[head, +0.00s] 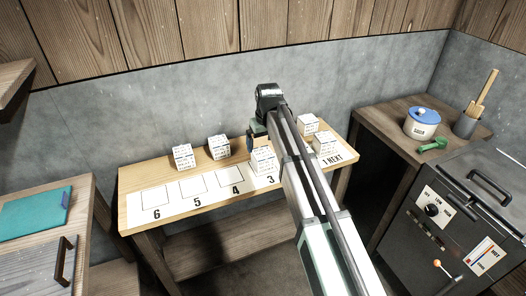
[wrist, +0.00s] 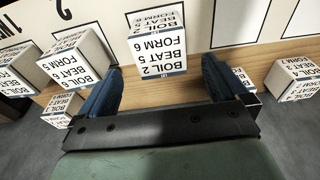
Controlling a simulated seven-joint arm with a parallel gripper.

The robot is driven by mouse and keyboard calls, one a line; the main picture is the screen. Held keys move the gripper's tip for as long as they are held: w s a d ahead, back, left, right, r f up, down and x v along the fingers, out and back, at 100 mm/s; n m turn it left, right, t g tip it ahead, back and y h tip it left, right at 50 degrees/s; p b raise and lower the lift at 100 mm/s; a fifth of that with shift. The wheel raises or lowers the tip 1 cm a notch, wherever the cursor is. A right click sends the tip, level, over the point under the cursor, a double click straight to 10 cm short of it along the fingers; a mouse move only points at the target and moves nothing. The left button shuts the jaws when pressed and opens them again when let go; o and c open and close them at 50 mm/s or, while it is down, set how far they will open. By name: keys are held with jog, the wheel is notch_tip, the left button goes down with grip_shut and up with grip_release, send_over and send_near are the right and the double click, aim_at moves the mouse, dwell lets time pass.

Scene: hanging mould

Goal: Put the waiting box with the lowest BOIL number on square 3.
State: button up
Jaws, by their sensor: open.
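A white box (wrist: 160,50) marked BOIL 2, BEAT 5, FORM 6 stands at square 3; in the head view this box (head: 263,160) is above the label 3. My gripper (wrist: 162,85) is open. Its blue fingers are on either side of the near end of this box, with gaps showing. In the head view my gripper (head: 256,141) is just behind the box. Waiting boxes stand along the back of the table: one at left (head: 183,157), one beside it (head: 219,147), one at right (head: 308,124).
Another box (head: 325,145) stands by the 1 NEXT label. A box (wrist: 75,58) marked BEAT 6 is near square 2. Squares 4, 5 and 6 on the white strip (head: 177,205) are empty. A pot (head: 421,123) stands on the right-hand bench.

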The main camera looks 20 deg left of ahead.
aim_at(265, 155)
jog(key=shift+s+d+r, duration=0.15)
jog(key=shift+r, duration=0.9)
jog(key=shift+s+d+r, duration=0.1)
jog(key=shift+r, duration=0.9)
